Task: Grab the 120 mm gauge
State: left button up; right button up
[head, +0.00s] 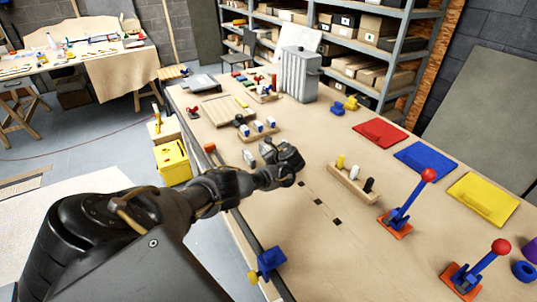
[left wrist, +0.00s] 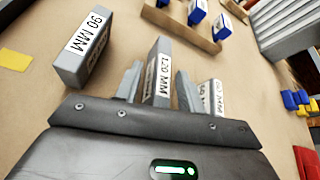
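The 120 mm gauge (left wrist: 157,72) is a grey block with a white label reading "120 MM". In the left wrist view it stands between the two fingers of my left gripper (left wrist: 158,86). The fingers are apart, one on each side of it, with what looks like a narrow gap; firm contact does not show. In the head view my left gripper (head: 288,158) is low over the bench and mostly hides the gauge. A grey 90 mm gauge (left wrist: 84,50) stands to the left. Another labelled gauge (left wrist: 213,98) is partly hidden behind the right finger. My right gripper is not in view.
A wooden holder (head: 268,136) with blue, white-labelled pieces lies just beyond the gripper. A wooden block with pegs (head: 350,187) is to its right. Red-knobbed levers (head: 398,222) and coloured panels (head: 380,132) stand farther right.

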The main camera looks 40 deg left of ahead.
pick_arm(q)
grip_shut()
